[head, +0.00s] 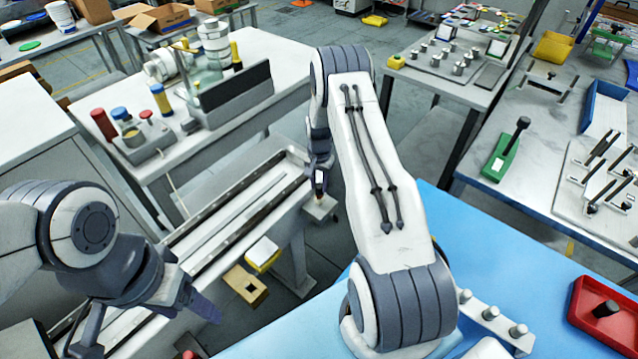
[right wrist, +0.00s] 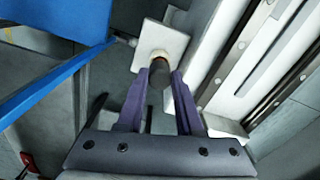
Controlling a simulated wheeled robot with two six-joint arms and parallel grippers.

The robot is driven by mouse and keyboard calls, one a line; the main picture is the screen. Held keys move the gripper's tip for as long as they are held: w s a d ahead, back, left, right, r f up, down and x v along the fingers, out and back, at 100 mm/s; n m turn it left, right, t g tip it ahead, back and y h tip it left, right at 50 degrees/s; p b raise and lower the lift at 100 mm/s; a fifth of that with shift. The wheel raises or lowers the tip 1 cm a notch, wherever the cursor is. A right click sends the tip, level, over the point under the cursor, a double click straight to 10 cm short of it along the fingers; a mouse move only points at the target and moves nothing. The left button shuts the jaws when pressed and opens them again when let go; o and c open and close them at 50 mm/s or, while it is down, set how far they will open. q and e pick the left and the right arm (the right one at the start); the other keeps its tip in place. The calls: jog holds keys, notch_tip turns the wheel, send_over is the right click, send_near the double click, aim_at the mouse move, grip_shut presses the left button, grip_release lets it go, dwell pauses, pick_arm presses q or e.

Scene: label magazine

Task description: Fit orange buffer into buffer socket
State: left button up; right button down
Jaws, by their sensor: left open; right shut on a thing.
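My right gripper (head: 320,180) is shut on the buffer, a short dark cylinder (right wrist: 157,75) with a tan-orange end, between its purple fingers (right wrist: 154,92) in the right wrist view. The buffer's far end meets or overlaps a pale square plate (right wrist: 172,42), apparently the buffer socket's bracket. The same plate (head: 320,210) shows in the head view at the side of the long rail bench, just below the gripper. I cannot tell whether the buffer is inside the socket or only against it. My left gripper (head: 150,322) is open and empty, low on the left.
The long grey rail bench (head: 225,205) runs beside the plate. A tan block with a hole (head: 245,284) and a yellow-and-white box (head: 263,253) sit at its near side. A blue table top (head: 460,245) lies at the right with a red tray (head: 606,312) and a white peg rack (head: 492,320).

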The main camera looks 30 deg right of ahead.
jog(key=shift+f, duration=0.25)
jog(key=c, duration=0.6)
grip_release()
jog(key=shift+o, duration=0.2)
jog(key=shift+r, duration=0.15)
